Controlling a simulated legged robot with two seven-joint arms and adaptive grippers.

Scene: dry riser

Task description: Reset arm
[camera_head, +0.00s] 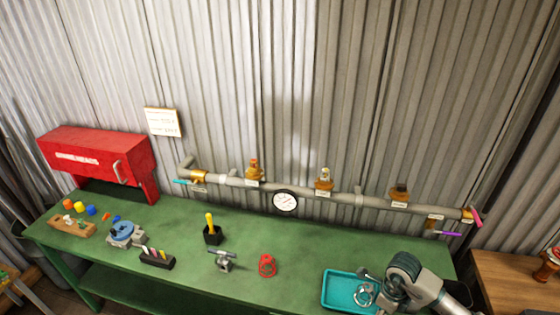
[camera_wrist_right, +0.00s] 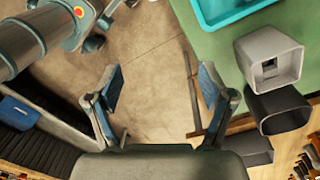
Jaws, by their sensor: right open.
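My right arm (camera_head: 412,278) comes in at the lower right of the head view, in front of the right end of the green workbench (camera_head: 190,277). Its grey links cover part of a teal tray (camera_head: 338,292). In the right wrist view my right gripper (camera_wrist_right: 160,86) is open, its two blue-padded fingers spread wide. Nothing is between them but a view of the bare floor (camera_wrist_right: 155,45). The bench edge and the tray corner (camera_wrist_right: 225,10) show at the upper right there. My left gripper is in neither view.
A pipe (camera_head: 310,188) with several valves and a gauge (camera_head: 285,201) runs along the corrugated wall behind the bench. A red cabinet (camera_head: 97,160), a red object (camera_head: 267,265) and several small tools stand on the bench. Grey and black bins (camera_wrist_right: 268,60) lie right of my gripper.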

